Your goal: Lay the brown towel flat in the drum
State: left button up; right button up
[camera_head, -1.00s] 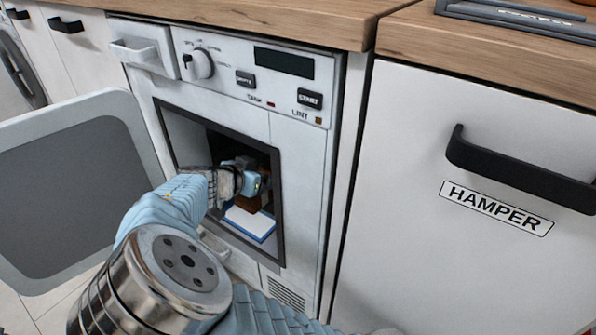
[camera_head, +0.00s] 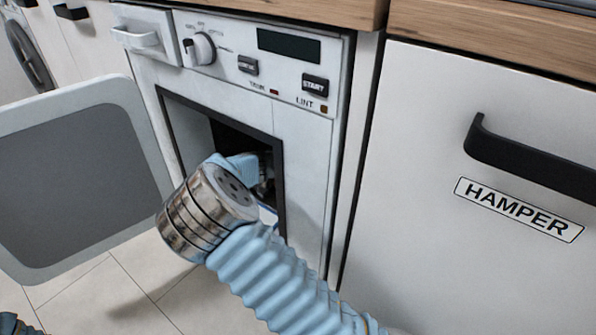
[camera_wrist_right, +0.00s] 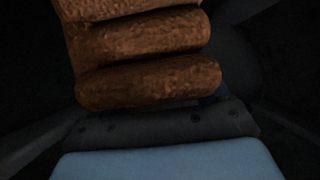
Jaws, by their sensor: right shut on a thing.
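The drum (camera_head: 187,135) is a dark square opening in the white machine front, with its door swung open to the left. My right arm reaches into it, and my right gripper (camera_head: 264,186) is inside, mostly hidden behind my wrist. In the right wrist view the brown towel (camera_wrist_right: 145,80) is folded in thick stacked layers just ahead of the gripper. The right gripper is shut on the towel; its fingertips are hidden. The towel cannot be made out in the head view.
The open door (camera_head: 75,185) stands at the left. Tiled floor lies below.

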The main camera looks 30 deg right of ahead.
jog(key=shift+f, duration=1.55)
jog(key=shift+f+b, duration=0.1)
jog(key=shift+b, duration=0.25)
jog(key=shift+f+b, duration=0.5)
jog(key=shift+b, duration=0.15)
jog(key=o, duration=1.2)
jog(key=shift+r+p, duration=0.5)
jog(key=shift+p, duration=0.05)
jog(key=shift+r+p, duration=0.55)
jog(key=shift+p, duration=0.1)
jog(key=v, duration=1.1)
jog(key=shift+s+a+f+p, duration=0.15)
jog(key=shift+s+a+p, duration=0.1)
jog(key=shift+a+p, duration=0.15)
